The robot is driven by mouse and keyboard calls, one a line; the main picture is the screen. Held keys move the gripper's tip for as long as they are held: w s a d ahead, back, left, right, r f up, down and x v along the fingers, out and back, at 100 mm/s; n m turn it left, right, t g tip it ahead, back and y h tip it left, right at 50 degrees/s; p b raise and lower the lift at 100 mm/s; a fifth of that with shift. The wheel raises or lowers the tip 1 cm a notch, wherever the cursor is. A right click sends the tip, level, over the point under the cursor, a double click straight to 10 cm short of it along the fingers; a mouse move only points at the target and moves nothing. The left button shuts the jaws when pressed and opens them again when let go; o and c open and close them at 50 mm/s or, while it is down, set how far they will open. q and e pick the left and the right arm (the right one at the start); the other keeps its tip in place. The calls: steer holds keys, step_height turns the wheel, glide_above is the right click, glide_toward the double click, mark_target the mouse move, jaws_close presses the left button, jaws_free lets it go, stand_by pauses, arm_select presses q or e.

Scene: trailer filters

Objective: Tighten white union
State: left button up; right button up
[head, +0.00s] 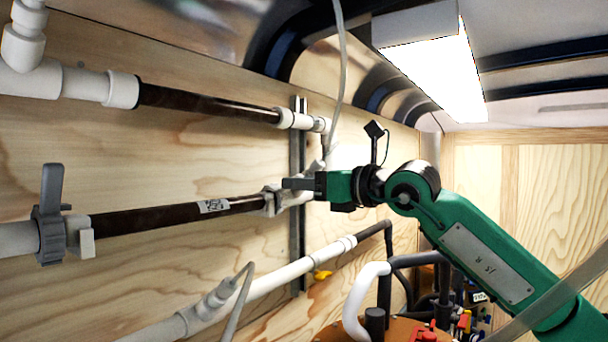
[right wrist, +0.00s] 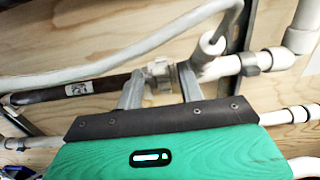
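The white union (head: 270,200) is a ribbed collar at the right end of the middle dark pipe (head: 165,217). In the head view my right gripper (head: 298,184) is at the union and partly covers the fittings beside it. In the right wrist view the union (right wrist: 161,75) shows between the two grey fingers of the right gripper (right wrist: 160,90). The fingers stand apart, one on each side of it, and I see no clear contact. My left gripper is in neither view.
A pale hose (right wrist: 130,58) crosses close in front of the fingers in the right wrist view. An upper dark pipe (head: 205,103) and a lower white pipe (head: 275,281) run along the plywood wall. A grey valve (head: 50,215) is at the left.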

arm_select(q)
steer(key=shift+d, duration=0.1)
arm_select(e)
steer(key=shift+w+a, duration=0.15)
